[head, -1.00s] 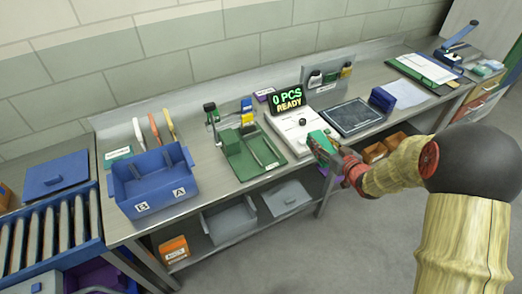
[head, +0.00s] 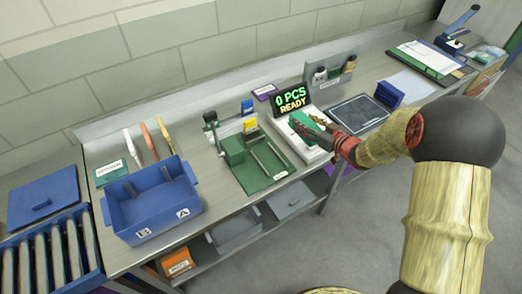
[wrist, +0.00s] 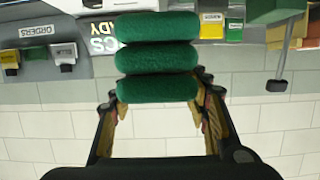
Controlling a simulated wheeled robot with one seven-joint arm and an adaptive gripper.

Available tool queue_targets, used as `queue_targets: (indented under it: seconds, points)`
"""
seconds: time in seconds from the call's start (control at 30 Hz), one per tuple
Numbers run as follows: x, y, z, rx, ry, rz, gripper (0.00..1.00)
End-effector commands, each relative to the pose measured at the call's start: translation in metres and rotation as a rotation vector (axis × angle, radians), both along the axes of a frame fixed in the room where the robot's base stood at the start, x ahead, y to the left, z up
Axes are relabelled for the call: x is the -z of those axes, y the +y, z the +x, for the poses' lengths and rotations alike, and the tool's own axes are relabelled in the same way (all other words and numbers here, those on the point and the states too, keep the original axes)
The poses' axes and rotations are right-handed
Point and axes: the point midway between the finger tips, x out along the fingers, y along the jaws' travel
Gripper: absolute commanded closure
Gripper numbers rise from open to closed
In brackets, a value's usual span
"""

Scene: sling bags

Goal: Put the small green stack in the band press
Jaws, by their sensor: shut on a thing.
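The small green stack (head: 302,120) is several soft green rolls. My gripper (head: 318,131) is shut on it and holds it over the white counting unit, in front of the display. In the wrist view the stack (wrist: 157,55) shows as three layered rolls between the fingers (wrist: 157,112). A green fixture with an upright block and a flat tray (head: 264,174), which looks like the band press, stands left of my gripper, apart from the stack. Part of a green body with a grey lever (wrist: 281,65) shows at the wrist view's upper right.
The display (head: 292,103) reads "0 PCS READY". A blue two-part bin (head: 150,212) marked B and A stands left of the green fixture. A dark mat (head: 357,112) and blue block (head: 389,94) lie to the right.

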Motion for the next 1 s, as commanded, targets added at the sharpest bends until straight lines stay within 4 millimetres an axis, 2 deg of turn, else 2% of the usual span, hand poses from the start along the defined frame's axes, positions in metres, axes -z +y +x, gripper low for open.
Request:
queue_targets:
  seconds: [0.17,0.5,0.7,1.0]
  points:
    - [0.010,0.020,-0.005,-0.004,0.000,0.000,0.89]
    - [0.044,0.095,-0.020,-0.005,0.000,0.000,0.89]
    - [0.078,0.119,-0.025,-0.003,0.001,0.000,0.89]
    - [0.095,0.133,-0.027,-0.001,0.000,0.000,0.89]
